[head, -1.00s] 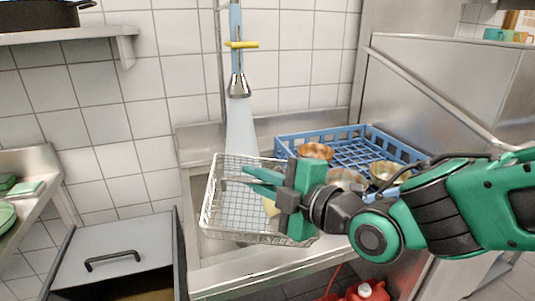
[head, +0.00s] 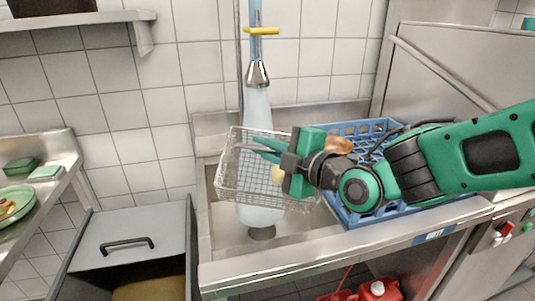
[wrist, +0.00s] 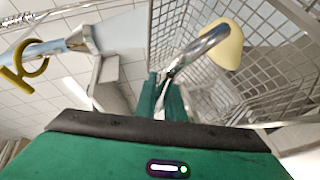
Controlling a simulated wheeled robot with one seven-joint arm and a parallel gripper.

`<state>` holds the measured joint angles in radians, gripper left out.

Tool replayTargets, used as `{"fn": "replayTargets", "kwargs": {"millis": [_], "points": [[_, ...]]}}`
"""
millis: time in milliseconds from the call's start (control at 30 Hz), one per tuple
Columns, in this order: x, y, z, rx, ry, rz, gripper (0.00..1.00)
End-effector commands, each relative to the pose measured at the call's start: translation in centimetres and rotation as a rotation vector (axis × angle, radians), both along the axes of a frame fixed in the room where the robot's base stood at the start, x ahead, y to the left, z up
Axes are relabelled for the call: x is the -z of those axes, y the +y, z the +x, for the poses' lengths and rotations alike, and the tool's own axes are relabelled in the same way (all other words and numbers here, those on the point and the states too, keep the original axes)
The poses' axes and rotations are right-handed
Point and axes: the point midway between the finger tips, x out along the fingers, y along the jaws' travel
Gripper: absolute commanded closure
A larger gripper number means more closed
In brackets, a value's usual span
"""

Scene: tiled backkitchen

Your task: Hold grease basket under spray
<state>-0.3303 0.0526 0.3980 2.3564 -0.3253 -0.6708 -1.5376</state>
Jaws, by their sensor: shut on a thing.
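A pale yellow piece (head: 278,174) sits at the handle's end and also shows in the wrist view (wrist: 228,45). The spray nozzle (head: 257,74) hangs above the basket, and its pale water cone (head: 257,108) comes down at the basket. The cone shows again below the basket (head: 258,215). The nozzle is at upper left in the wrist view (wrist: 80,40).
A blue dish rack (head: 372,213) with a copper bowl (head: 338,145) stands right of the basin, partly behind my arm. A steel machine (head: 450,75) stands at right. A lidded bin (head: 130,240) and a shelf with green plates (head: 15,200) are at left.

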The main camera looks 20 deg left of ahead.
Motion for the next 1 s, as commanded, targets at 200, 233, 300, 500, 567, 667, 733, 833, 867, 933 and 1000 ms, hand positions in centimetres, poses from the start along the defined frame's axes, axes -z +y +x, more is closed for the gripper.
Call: {"fn": "replayTargets", "kwargs": {"millis": [200, 233, 300, 500, 567, 667, 733, 833, 867, 933, 1000], "points": [[-0.1, 1.4, 2.2, 0.000, -0.001, 0.002, 1.00], [-0.1, 1.6, 2.5, 0.000, -0.001, 0.002, 1.00], [0.0, 2.0, 3.2, -0.001, 0.000, 0.002, 1.00], [0.9, 3.0, 4.9, 0.000, 0.001, 0.001, 1.00], [1.4, 3.3, 5.4, 0.000, 0.001, 0.001, 1.00], [2.1, 3.8, 6.1, 0.001, 0.001, 0.002, 1.00], [2.6, 4.1, 6.6, 0.000, 0.001, 0.001, 1.00], [3.4, 4.6, 7.4, 0.000, 0.001, 0.001, 1.00], [3.6, 4.7, 7.6, 0.000, 0.001, 0.001, 1.00], [4.1, 5.1, 8.1, -0.001, 0.001, 0.001, 1.00], [4.6, 5.4, 8.6, -0.001, 0.000, 0.000, 1.00]]}}
